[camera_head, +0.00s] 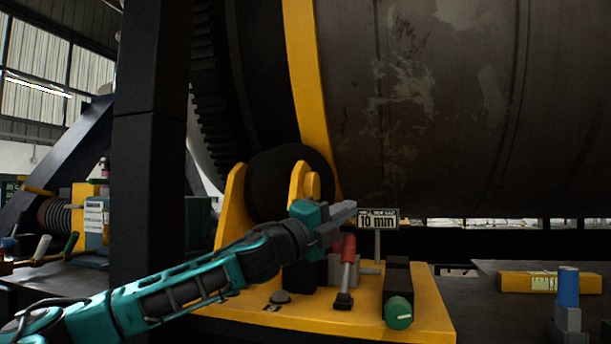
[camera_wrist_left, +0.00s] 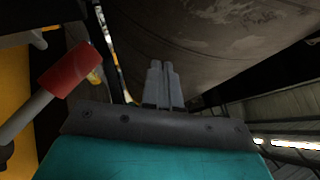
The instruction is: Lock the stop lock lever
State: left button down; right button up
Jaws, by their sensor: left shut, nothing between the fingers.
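The stop lock lever (camera_head: 347,262) has a red grip and a grey shaft. It stands nearly upright from a dark foot on the yellow base. In the left wrist view the red grip (camera_wrist_left: 72,70) shows at the left, tilted, with its light shaft below. My left gripper (camera_head: 348,207) is above the lever's top and a little left of it, pointing right. Its fingers (camera_wrist_left: 161,82) are together and empty, apart from the lever in the left wrist view. My right gripper is not in view.
A yellow base plate (camera_head: 433,318) carries a green knob (camera_head: 398,313) and a "10 min" sign (camera_head: 377,220) close to my gripper. A large drum (camera_head: 440,110) fills the space behind. A yellow box (camera_head: 548,282) and a blue cylinder (camera_head: 568,287) are at the right.

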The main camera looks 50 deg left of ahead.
pick_arm(q)
jog(key=s+a+r+b, duration=0.1)
jog(key=s+r+b, duration=0.4)
jog(key=s, duration=0.3)
jog(key=shift+s+a+r+b, duration=0.2)
jog(key=shift+s+b, duration=0.05)
jog(key=shift+b, duration=0.1)
dwell(0.4)
